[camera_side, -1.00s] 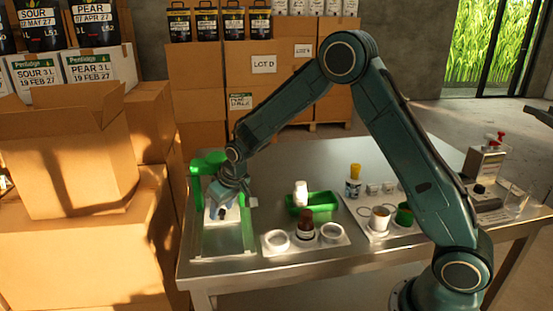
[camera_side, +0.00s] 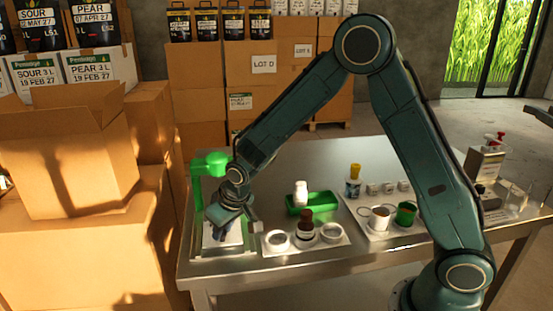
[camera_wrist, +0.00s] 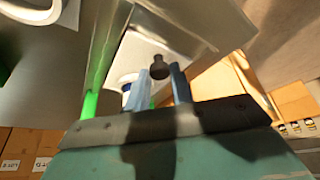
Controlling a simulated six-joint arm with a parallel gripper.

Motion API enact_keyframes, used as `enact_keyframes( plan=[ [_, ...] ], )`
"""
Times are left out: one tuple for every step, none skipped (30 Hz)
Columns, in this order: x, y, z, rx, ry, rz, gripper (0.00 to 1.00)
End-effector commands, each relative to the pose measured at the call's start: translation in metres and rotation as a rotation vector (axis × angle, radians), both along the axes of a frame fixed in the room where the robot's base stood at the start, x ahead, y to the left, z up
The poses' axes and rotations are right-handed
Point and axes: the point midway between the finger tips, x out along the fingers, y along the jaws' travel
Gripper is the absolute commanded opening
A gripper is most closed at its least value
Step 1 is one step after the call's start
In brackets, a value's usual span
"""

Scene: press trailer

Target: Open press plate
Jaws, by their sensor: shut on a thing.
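The press is a green frame (camera_side: 210,163) with a metal base at the left end of the steel table. A pale plate (camera_side: 222,238) lies at an angle inside it, partly covered by my gripper (camera_side: 235,222). In the wrist view my gripper (camera_wrist: 160,88) has its two blue fingers close together around a dark knob (camera_wrist: 159,66), which stands out from the pale plate (camera_wrist: 150,50). A green post (camera_wrist: 90,103) of the press is left of the fingers. The side view does not show the exact contact at the knob.
A white holder with two rings (camera_side: 278,240) and a brown bottle (camera_side: 306,222) stands right of the press. Behind it is a green tray (camera_side: 325,201). Cardboard boxes (camera_side: 85,250) stand close to the table's left edge. The table's back middle (camera_side: 330,160) is clear.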

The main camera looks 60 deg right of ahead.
Motion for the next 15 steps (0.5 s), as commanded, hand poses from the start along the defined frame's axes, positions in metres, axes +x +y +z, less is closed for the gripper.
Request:
enact_keyframes(
  plan=[
    [-0.0049, 0.0059, 0.0005, 0.001, -0.001, 0.004, 0.0],
    [-0.0067, 0.0079, 0.0007, 0.001, -0.002, 0.004, 0.0],
    [-0.0085, 0.0097, 0.0008, 0.001, -0.002, 0.004, 0.0],
    [-0.0096, 0.0105, 0.0008, 0.001, -0.002, 0.003, 0.0],
    [-0.0103, 0.0109, 0.0007, 0.001, -0.002, 0.003, 0.0],
    [-0.0108, 0.0111, 0.0006, 0.001, -0.002, 0.002, 0.0],
    [-0.0108, 0.0111, 0.0006, 0.001, -0.002, 0.001, 0.0],
    [-0.0106, 0.011, 0.0006, 0.001, -0.002, 0.001, 0.0],
    [-0.0105, 0.0108, 0.0006, 0.001, -0.002, 0.001, 0.0],
    [-0.0105, 0.0107, 0.0005, 0.001, -0.002, 0.001, 0.0],
    [-0.0104, 0.0107, 0.0006, 0.001, -0.002, 0.001, 0.0],
    [-0.0103, 0.0106, 0.0006, 0.001, -0.002, 0.001, 0.0],
    [-0.0103, 0.0106, 0.0006, 0.001, -0.002, 0.001, 0.0],
    [-0.0103, 0.0105, 0.0006, 0.001, -0.002, 0.001, 0.27],
    [-0.0102, 0.0105, 0.0006, 0.001, -0.002, 0.001, 0.34]
  ],
)
